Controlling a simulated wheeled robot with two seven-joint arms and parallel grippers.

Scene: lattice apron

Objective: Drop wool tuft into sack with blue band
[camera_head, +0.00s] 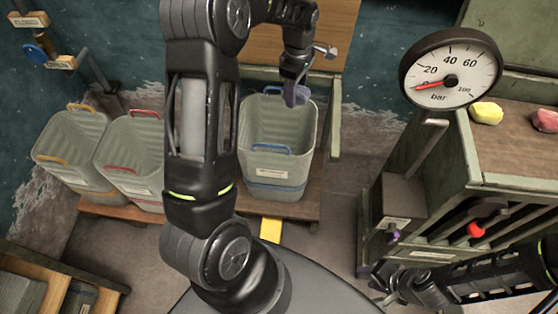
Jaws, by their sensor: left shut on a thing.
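The sack with the blue band (275,190) is a grey-green, open-topped container with blue handles and a white label, standing on a wooden board in the middle of the head view. My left gripper (292,88) is shut on a small purple-blue wool tuft (299,95) and holds it over the back part of the sack's opening. The tuft appears above the rim; its exact height is hard to tell. My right gripper (384,280) is low at the right, away from the sack; its fingers are too dark and small to read.
Two similar sacks stand left, with a yellow band (72,150) and a red band (130,155). My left arm partly covers the red one. A pressure gauge (450,75) and a green cabinet (470,185) bearing yellow (486,113) and pink (545,120) tufts stand right.

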